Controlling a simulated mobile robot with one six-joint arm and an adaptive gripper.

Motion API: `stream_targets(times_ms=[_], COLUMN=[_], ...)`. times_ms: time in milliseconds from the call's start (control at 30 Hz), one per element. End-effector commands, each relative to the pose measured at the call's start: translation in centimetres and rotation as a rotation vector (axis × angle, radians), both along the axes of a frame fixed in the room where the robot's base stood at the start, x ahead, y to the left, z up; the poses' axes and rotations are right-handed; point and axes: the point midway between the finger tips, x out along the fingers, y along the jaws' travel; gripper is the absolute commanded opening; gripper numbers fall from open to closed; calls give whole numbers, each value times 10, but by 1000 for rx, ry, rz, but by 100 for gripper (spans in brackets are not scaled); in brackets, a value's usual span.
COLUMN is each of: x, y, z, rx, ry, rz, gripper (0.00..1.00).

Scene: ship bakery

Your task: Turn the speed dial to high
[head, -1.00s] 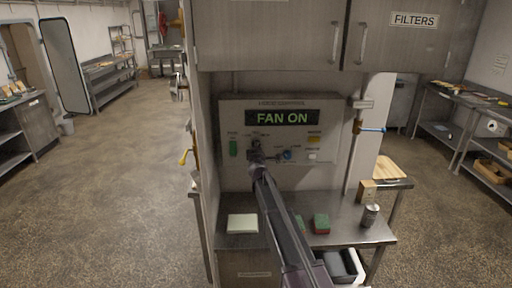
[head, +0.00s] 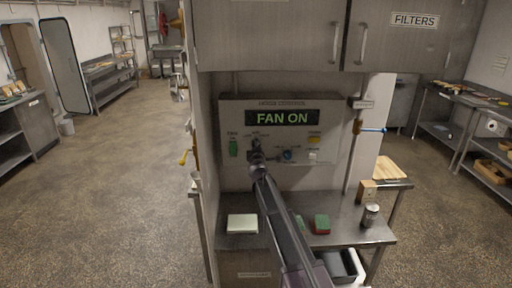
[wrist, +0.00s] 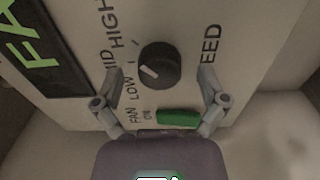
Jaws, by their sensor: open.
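The speed dial (wrist: 160,65) is a round black knob on the pale control panel (head: 228,177). In the wrist view its white mark points lower left, toward the LOW label; MID and HIGH are printed further along, and part of the word SPEED shows on the other side. My gripper (wrist: 159,85) is open and empty. Its fingers lie to either side of the dial in the wrist view, with no clear contact.
A green fan button (wrist: 178,118) lies close to the dial, between the fingers in the wrist view. The display (head: 282,118) reads FAN ON. A blue knob (head: 287,155) sits right of the gripper. The steel counter (head: 275,238) below holds a sponge (head: 321,224) and a can (head: 370,215).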

Motion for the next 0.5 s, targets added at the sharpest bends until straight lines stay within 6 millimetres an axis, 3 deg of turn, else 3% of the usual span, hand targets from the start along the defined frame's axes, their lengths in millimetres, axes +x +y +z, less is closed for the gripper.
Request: stream_targets(times_ms=[267, 500], x=[-32, -72], y=[-1, 0], z=[0, 0], rx=[0, 0], ry=[0, 0], rz=[0, 0], gripper=[92, 92])
